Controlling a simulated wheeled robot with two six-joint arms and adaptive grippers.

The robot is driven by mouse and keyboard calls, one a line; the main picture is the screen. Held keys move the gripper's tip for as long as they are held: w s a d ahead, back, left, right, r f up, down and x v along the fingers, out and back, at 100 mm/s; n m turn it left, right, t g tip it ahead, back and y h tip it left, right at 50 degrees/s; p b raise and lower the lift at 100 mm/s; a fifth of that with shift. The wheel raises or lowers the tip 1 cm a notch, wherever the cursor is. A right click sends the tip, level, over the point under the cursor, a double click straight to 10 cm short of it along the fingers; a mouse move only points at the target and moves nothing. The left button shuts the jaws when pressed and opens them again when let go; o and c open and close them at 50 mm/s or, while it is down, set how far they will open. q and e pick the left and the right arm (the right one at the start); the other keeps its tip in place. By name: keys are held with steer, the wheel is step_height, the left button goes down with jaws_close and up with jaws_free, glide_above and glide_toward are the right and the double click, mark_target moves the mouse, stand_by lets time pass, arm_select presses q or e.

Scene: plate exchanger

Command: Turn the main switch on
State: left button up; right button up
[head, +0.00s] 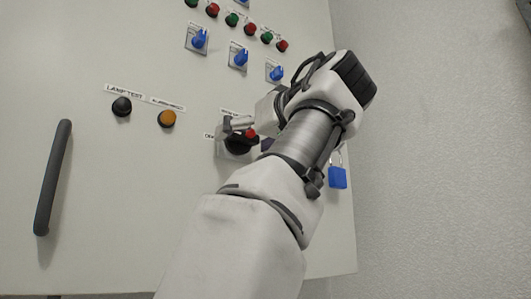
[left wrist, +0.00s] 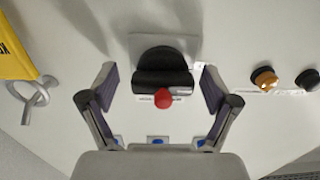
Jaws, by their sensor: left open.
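The main switch is a black rotary knob with a red part on it, mounted on the pale cabinet door. In the head view the main switch (head: 240,145) is partly hidden behind my left gripper (head: 246,130). In the left wrist view the main switch (left wrist: 160,62) shows its dark bar lying across the picture, with the red part at its front edge. My left gripper (left wrist: 158,82) is open, with one finger on each side of the bar and visible gaps between. My right gripper is not in view.
A black button (head: 121,106) and an orange button (head: 167,119) sit left of the switch. Blue selector knobs (head: 239,58) are above. A grey door handle (head: 52,178) is at left. A blue padlock (head: 338,177) hangs right of my arm. A yellow tag-like piece (left wrist: 14,58) shows in the wrist view.

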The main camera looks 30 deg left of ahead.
arm_select(q)
steer(key=shift+w+a, duration=0.1)
steer(key=shift+a, duration=0.2)
steer(key=shift+s+d+r, duration=0.2)
steer(key=shift+s, duration=0.15)
steer(key=shift+w, duration=0.15)
steer(key=c, duration=1.2)
